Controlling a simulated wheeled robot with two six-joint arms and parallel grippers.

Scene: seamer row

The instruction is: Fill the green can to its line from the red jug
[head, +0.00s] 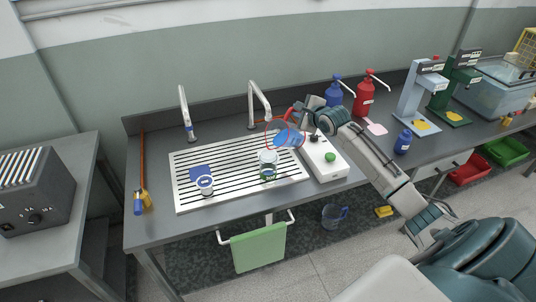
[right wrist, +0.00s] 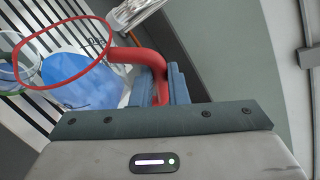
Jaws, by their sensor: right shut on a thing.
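The red jug (head: 284,136), clear with a red rim and handle and blue liquid inside, is held tilted above the drain grille, its mouth towards the left. My right gripper (head: 300,113) is shut on its handle; the red handle (right wrist: 148,62) also shows between the jaws in the right wrist view. The green can (head: 268,172), a clear vessel with a green band, stands upright on the grille just below and left of the jug. Its edge shows at the far left of the right wrist view. Its level and line are too small to read. My left gripper is out of view.
A white box with a green knob (head: 328,166) is right of the can. Two taps rise behind. Blue and red pump bottles (head: 364,98) stand at the back right.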

